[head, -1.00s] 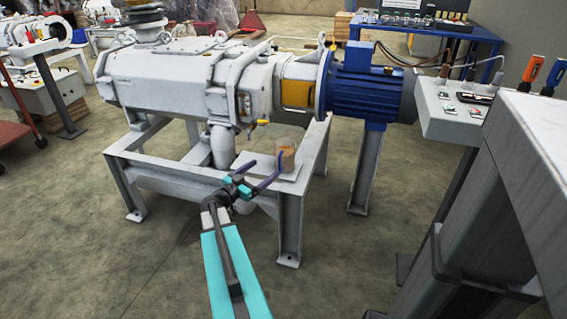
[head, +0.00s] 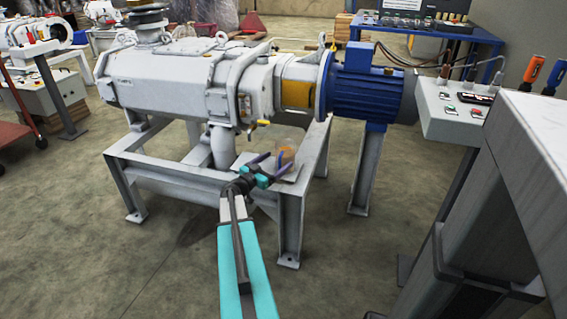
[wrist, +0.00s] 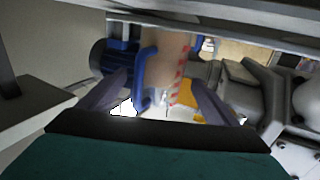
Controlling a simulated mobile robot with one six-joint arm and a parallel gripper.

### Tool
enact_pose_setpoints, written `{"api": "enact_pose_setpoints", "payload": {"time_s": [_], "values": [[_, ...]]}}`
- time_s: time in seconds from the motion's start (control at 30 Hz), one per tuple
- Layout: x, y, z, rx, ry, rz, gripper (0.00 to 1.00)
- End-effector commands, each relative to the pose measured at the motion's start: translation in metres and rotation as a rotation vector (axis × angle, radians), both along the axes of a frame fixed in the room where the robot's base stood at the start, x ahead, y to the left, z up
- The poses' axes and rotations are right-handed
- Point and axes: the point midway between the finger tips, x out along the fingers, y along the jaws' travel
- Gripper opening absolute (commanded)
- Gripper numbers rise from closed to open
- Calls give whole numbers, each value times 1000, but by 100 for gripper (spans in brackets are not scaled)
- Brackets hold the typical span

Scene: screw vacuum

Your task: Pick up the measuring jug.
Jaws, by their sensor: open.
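The measuring jug (head: 290,143) is clear, with brownish contents, and stands on a pale plate (head: 240,162) on the machine's frame. In the wrist view the jug (wrist: 176,60) shows a blue handle (wrist: 147,75) and red scale marks, upside down in the picture. My gripper (head: 271,164) is open at the near side of the jug. In the wrist view the jug and its handle lie between my two purple fingers. I cannot tell whether either finger touches it. The fingers hide part of the jug in the head view.
The grey vacuum pump (head: 165,80) with its blue motor (head: 365,95) stands above and behind the jug. A yellow-handled valve (head: 262,123) hangs close to the jug. The grey frame (head: 290,205) surrounds the plate. A grey bench (head: 530,150) stands at right.

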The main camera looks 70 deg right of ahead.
Motion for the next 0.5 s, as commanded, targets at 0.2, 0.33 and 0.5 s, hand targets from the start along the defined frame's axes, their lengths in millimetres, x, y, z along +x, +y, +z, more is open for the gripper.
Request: {"api": "enact_pose_setpoints", "payload": {"time_s": [0.2,0.33,0.5], "values": [[0,0,0,0,0,0,84],[-1,-2,0,0,0,-1,84],[-5,-16,0,0,0,-3,84]]}}
